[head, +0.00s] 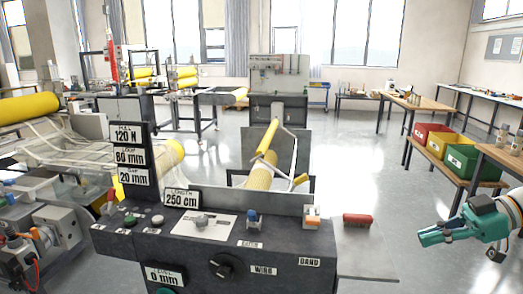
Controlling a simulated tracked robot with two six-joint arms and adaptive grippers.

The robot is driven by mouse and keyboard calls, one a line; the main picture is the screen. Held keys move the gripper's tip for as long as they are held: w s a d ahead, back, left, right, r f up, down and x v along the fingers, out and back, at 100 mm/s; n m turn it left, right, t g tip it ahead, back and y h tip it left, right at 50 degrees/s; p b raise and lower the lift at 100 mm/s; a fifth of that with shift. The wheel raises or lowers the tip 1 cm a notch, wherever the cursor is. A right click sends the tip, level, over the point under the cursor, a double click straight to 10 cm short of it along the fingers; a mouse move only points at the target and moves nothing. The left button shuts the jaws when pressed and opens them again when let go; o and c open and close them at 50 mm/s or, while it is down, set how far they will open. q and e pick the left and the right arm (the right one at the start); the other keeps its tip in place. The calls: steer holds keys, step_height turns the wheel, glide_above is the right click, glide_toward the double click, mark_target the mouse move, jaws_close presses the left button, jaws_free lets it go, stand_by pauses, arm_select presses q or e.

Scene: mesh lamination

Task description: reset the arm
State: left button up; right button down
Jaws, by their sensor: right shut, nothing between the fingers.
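My right gripper (436,235) is at the right side of the head view, its teal fingers closed together and empty, pointing left. It hangs in the air to the right of the dark control console (215,245), apart from it. The white and teal wrist of my right arm (485,215) runs out of the picture at the right edge. My left gripper is not in view.
A red brush-like block (357,220) lies on the grey side plate (365,262) right of the console. Red, yellow and green bins (466,164) stand on a low wooden bench behind my right gripper. Open floor (365,150) lies between the machine and the bench.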

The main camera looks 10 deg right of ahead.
steer(key=w+a+f+m+h+p, duration=0.15)
steer(key=w+f+m, duration=0.25)
steer(key=f, duration=0.4)
steer(key=w+a+f+m, duration=0.3)
steer(key=f, duration=0.5)
steer(key=a+f+m+g+h+p, duration=0.1)
steer(key=a+f+m+g+h, duration=0.45)
steer(key=f, duration=0.85)
steer(key=s+a+f+m+p, duration=0.2)
steer(key=s+a+f, duration=0.7)
steer(key=a+f, duration=0.25)
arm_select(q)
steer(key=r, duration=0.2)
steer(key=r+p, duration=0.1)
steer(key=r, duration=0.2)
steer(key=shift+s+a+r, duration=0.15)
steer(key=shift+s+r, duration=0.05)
arm_select(e)
steer(key=s+a+f+t, duration=0.1)
steer(key=s+a+f, duration=0.3)
steer(key=s+a, duration=0.4)
steer(key=s+m, duration=0.1)
steer(key=s, duration=0.3)
steer(key=shift+s+a+h, duration=0.15)
steer(key=shift+a+h, duration=0.1)
steer(key=shift+h, duration=0.15)
steer(key=shift+f, duration=0.1)
